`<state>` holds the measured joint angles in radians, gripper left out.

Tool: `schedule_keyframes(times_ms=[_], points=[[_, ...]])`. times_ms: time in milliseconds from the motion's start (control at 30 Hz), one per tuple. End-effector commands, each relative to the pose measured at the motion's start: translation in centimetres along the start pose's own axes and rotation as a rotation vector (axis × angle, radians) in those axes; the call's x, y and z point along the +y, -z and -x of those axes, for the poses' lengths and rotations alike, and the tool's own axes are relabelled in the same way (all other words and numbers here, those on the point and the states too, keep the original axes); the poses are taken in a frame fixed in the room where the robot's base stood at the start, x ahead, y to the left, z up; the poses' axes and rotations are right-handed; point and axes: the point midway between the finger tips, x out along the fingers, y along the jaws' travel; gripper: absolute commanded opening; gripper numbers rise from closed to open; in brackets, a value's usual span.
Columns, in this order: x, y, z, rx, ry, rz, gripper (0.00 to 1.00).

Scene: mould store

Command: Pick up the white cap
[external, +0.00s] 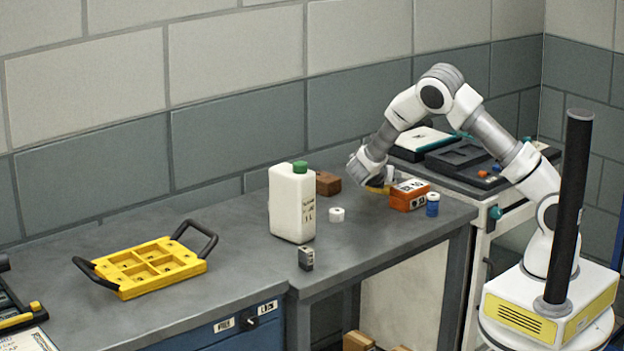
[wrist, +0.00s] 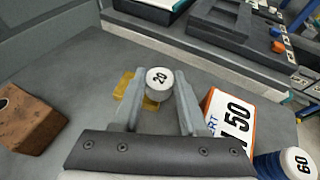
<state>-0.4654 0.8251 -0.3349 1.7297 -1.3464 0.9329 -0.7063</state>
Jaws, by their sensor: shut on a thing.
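A small white round cap marked 20 (wrist: 159,84) sits between the fingertips of my gripper (wrist: 160,92) in the wrist view, with a finger on each side. My gripper (external: 375,182) is shut on it, low at the far part of the grey bench; there the held cap is mostly hidden. A flat yellow piece (wrist: 126,88) lies behind and below the fingers in the wrist view. A second small white cap-like piece (external: 337,214) stands on the bench beside the white jug, left of my gripper.
An orange box (external: 409,195) and a blue cylinder (external: 432,204) stand right of my gripper.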

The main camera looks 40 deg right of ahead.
Motion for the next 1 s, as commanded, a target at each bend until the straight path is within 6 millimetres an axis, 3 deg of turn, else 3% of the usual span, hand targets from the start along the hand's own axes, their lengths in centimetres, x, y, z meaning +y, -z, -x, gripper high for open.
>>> schedule_keyframes(times_ms=[133, 400, 633, 800, 1000], points=[[0.0, -2.9, 1.2, 0.0, -0.001, -0.006, 0.0], [-5.7, -7.0, -0.1, 0.0, 0.003, -0.004, 0.0], [-9.2, -9.7, -0.8, 0.0, 0.001, -0.002, 0.0], [-10.0, -11.0, -1.0, -0.001, 0.001, 0.0, 0.0], [-8.9, -11.9, -1.6, -0.002, 0.002, 0.003, 0.0]])
